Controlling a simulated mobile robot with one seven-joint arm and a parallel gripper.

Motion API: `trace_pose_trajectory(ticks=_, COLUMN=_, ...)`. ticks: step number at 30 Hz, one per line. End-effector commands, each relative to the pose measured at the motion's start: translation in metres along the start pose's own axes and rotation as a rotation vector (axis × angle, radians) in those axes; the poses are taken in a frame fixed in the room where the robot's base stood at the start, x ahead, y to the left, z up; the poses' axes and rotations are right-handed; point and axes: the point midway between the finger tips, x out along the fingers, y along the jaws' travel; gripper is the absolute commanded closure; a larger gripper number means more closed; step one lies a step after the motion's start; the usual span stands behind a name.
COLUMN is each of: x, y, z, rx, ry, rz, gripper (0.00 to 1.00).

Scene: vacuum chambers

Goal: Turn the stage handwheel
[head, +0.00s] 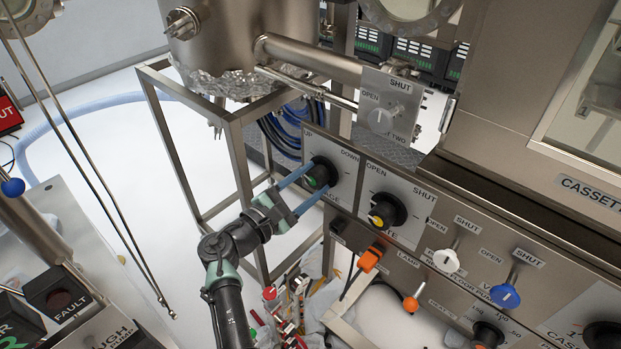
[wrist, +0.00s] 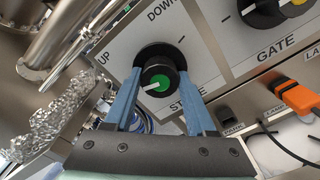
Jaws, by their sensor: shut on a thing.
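The stage handwheel (head: 321,173) is a black round knob with a green cap on a pale panel marked UP, DOWN and STAGE. Part of the STAGE label is hidden by a finger.
The gate knob (head: 388,211), black with a yellow cap, sits close to the right. A steel frame (head: 240,165) stands left of the panel. A box of tools (head: 290,300) lies underneath.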

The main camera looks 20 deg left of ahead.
Motion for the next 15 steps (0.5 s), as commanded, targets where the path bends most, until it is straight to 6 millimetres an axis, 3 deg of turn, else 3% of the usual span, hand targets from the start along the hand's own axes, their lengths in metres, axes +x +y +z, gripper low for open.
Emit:
trace_pose_trajectory(ticks=13, x=-0.0006, y=-0.0010, z=-0.0011, rx=-0.016, ry=0.001, rz=-0.001, gripper=0.99)
trace_pose_trajectory(ticks=14, x=-0.0006, y=-0.0011, z=-0.0011, rx=-0.016, ry=0.001, rz=-0.001, gripper=0.39)
trace_pose_trajectory(ticks=15, x=-0.0005, y=-0.0010, z=-0.0011, rx=-0.016, ry=0.001, rz=0.000, gripper=0.31)
